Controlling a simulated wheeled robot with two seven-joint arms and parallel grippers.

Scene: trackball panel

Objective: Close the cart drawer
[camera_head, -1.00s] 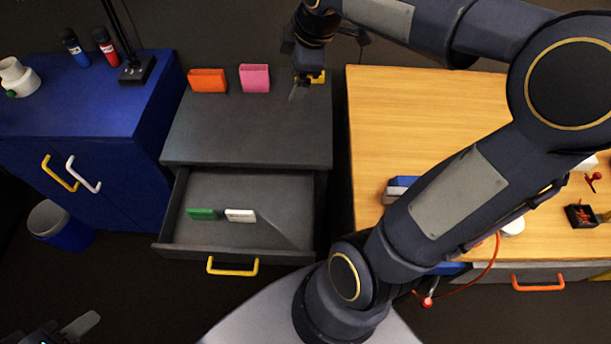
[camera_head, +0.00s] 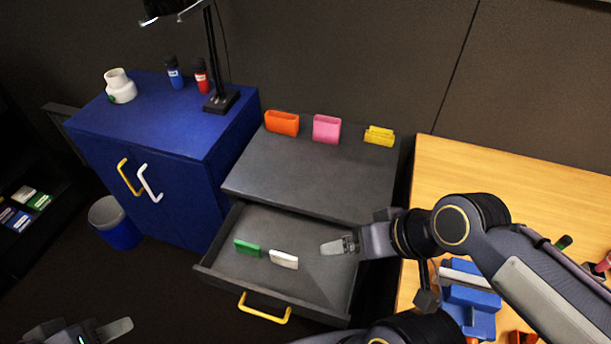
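The dark grey cart (camera_head: 300,180) stands in the middle of the head view. Its drawer (camera_head: 225,278) is pulled out towards me and has a yellow handle (camera_head: 264,309) on its front. A green block (camera_head: 247,248) and a white block (camera_head: 284,259) are in the drawer. My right gripper (camera_head: 338,246) is over the right part of the drawer, right of the white block; its finger spacing is unclear. My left gripper (camera_head: 118,329) is at the bottom left edge, partly cut off, left of the drawer and apart from it.
Orange (camera_head: 282,123), pink (camera_head: 326,129) and yellow (camera_head: 379,136) holders stand on the cart top. A blue cabinet (camera_head: 150,125) with a lamp (camera_head: 221,100) stands left, a bin (camera_head: 115,225) before it. A wooden table (camera_head: 500,175) is right. Dark floor shows left of the drawer.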

